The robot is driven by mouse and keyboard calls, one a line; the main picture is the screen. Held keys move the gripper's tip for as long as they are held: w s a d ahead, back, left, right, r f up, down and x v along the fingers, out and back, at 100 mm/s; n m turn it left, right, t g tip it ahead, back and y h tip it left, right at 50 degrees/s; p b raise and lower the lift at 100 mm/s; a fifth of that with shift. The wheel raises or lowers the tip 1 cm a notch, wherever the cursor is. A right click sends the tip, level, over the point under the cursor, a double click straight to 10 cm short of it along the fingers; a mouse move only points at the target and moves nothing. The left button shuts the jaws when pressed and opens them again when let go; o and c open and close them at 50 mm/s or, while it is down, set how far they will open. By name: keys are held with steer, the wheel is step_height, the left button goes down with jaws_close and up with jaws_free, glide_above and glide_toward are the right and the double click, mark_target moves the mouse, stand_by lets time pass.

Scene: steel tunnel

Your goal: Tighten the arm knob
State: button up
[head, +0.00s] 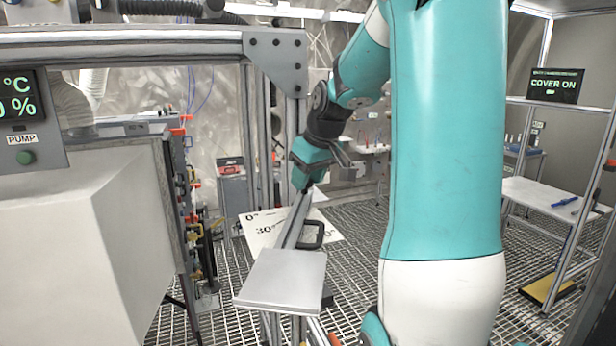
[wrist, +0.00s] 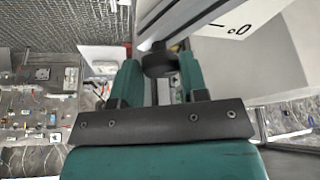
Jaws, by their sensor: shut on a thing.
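The arm knob (wrist: 160,64) is a dark round knob in the wrist view, under the end of a pale metal bar. My gripper (wrist: 160,75) has its two teal fingers on either side of the knob, shut on it. In the head view my gripper (head: 306,184) is at the upper end of the tilted metal arm (head: 297,218), and the knob is hidden there. The arm carries a flat grey plate (head: 282,280) and a black handle (head: 311,234). A white angle board (head: 262,230) marked 0° and 30° stands behind the arm.
A pale housing (head: 70,260) with a pump panel (head: 27,150) fills the left. A steel frame post (head: 275,125) stands close to my gripper. A screen (head: 555,86) at right reads COVER ON, above a white shelf (head: 550,197). Open grating floor (head: 360,265) lies between.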

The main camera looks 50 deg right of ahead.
steer(key=shift+a+f+m+h+b, duration=0.15)
steer(key=shift+m+h+b, duration=0.3)
steer(key=shift+m, duration=0.55)
steer(key=m, duration=0.1)
steer(key=m+h, duration=0.1)
steer(key=shift+w+r+m, duration=0.1)
steer(key=shift+r+m, duration=0.1)
steer(key=shift+m, duration=0.1)
steer(key=o, duration=0.9)
steer(key=b+v, duration=0.1)
steer(key=v, duration=0.4)
steer(key=b+v, duration=0.1)
steer(key=v, duration=1.1)
steer(key=shift+w+r+b, duration=0.25)
steer(key=shift+r+b, duration=0.1)
steer(key=shift+b, duration=0.05)
